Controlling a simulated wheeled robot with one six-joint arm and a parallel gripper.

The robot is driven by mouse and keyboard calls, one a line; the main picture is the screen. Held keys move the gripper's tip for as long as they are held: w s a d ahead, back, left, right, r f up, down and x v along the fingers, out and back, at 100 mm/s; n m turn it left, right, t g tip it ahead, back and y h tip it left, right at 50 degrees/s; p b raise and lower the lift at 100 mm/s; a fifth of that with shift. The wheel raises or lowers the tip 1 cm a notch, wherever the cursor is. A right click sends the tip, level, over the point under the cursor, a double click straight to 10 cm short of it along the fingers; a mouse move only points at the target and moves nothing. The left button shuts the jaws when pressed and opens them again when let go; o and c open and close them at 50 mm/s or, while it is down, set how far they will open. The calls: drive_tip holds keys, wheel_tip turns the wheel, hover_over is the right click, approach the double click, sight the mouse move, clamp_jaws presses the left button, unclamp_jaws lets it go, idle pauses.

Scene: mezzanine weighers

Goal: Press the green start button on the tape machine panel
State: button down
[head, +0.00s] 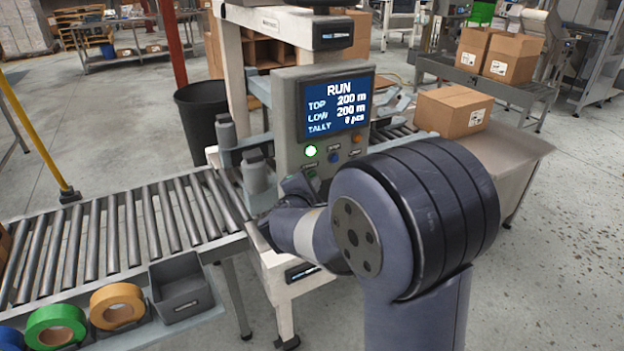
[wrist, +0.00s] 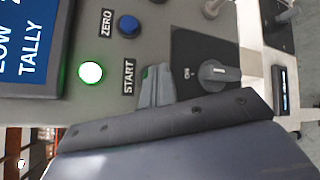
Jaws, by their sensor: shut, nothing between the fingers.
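The tape machine panel (head: 291,125) stands upright, and its screen (head: 335,105) reads RUN, TOP 200 m, LOW 200 m, TALLY 0 pcs. A round lamp (head: 311,151) glows white-green; it also shows in the wrist view (wrist: 90,73). My gripper (head: 298,184) is at the lower panel; in the wrist view its shut, empty fingers (wrist: 157,74) end beside the START label (wrist: 129,77). A thin green sliver of the start button (wrist: 146,73) shows at the fingertips; the rest is hidden. I cannot tell how far it is pressed.
An orange button (head: 356,138) is higher on the panel. A roller conveyor (head: 120,230) runs left; a carton (head: 452,112) stands on the right.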

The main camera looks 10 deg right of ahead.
drive_tip(key=shift+s+d+b, duration=0.2)
drive_tip(key=shift+s+b, duration=0.2)
drive_tip(key=shift+s, duration=0.3)
drive_tip(key=s, duration=0.1)
drive_tip(key=s+d+b, duration=0.1)
drive_tip(key=s, duration=0.1)
drive_tip(key=s+b, duration=0.1)
drive_tip(key=shift+s+d, duration=0.25)
drive_tip(key=shift+s, duration=0.15)
drive_tip(key=shift+w, duration=0.15)
drive_tip(key=p, duration=0.1)
drive_tip(key=w+p, duration=0.1)
drive_tip(key=p, duration=0.1)
drive_tip(key=shift+a+r+p, duration=0.15)
drive_tip(key=shift+r+p, duration=0.1)
drive_tip(key=shift+p, duration=0.05)
drive_tip(key=shift+p, duration=0.4)
